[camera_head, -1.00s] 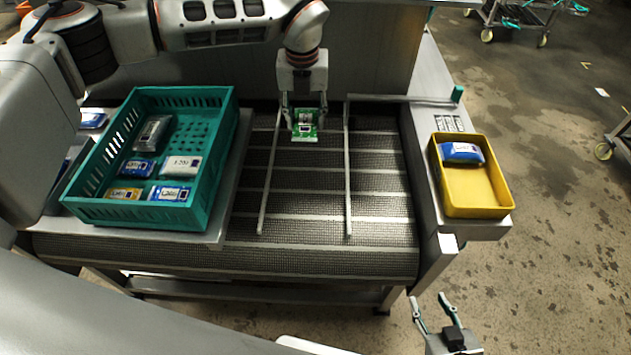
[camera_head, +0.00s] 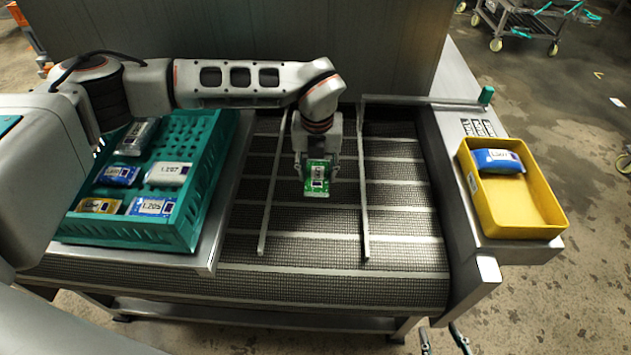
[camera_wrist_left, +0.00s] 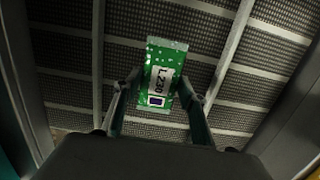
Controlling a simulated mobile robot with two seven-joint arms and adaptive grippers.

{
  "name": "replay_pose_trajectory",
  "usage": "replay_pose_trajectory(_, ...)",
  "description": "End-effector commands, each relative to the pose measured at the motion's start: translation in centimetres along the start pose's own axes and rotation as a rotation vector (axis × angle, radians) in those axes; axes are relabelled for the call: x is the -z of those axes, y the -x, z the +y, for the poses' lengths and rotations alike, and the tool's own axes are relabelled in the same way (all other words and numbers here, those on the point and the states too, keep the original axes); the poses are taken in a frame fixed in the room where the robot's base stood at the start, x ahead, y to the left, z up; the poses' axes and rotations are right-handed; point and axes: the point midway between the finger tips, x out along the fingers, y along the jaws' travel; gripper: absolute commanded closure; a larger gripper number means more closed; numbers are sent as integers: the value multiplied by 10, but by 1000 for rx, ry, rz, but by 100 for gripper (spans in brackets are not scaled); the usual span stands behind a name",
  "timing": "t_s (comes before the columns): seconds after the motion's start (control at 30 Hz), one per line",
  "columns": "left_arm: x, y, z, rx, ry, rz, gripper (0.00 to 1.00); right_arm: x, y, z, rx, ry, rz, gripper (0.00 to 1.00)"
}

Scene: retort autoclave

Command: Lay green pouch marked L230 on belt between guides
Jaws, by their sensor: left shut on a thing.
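The green pouch (camera_head: 318,176) has a white label and a dark square code. In the left wrist view the pouch (camera_wrist_left: 161,72) reads L230. My left gripper (camera_head: 317,170) is shut on it by its sides, between the two metal guides (camera_head: 364,180) in the head view. The pouch is over the dark mesh belt (camera_head: 400,222); I cannot tell if it touches the belt. The left gripper fingers (camera_wrist_left: 160,95) flank the pouch in the wrist view. My right gripper (camera_head: 445,342) shows only its fingertips at the bottom edge, spread apart and empty.
A teal crate (camera_head: 130,232) with several pouches stands left of the belt. A yellow tray (camera_head: 530,212) with a blue pouch (camera_head: 498,161) sits to the right. A bar with a green end (camera_head: 486,95) crosses behind the belt. The belt's front part is clear.

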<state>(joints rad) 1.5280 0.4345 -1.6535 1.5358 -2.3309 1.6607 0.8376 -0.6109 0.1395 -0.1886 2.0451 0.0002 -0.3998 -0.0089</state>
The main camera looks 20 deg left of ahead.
Motion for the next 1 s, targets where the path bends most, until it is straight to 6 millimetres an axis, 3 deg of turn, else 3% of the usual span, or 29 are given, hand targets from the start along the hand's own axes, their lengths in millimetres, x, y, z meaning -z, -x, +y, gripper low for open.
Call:
replay_pose_trajectory(0.23,14,-38,-8,-1,-3,10,82,-36,-3,-10,14,9,-52,60)
replay_pose_trajectory(0.47,14,-39,-10,0,0,-1,85,-18,-4,-6,6,14,-21,60)
replay_pose_trajectory(0.73,15,-43,-10,0,0,0,85,-18,-4,-5,6,16,-20,60)
replay_pose_trajectory(0.77,15,-42,-10,0,0,0,51,-19,-4,-5,7,16,-21,60)
replay_pose_trajectory(0.8,15,-42,-10,0,0,0,42,-20,-4,-5,7,16,-23,60)
replay_pose_trajectory(1.0,15,-42,-10,0,-1,0,42,-24,-5,-6,9,15,-30,60)
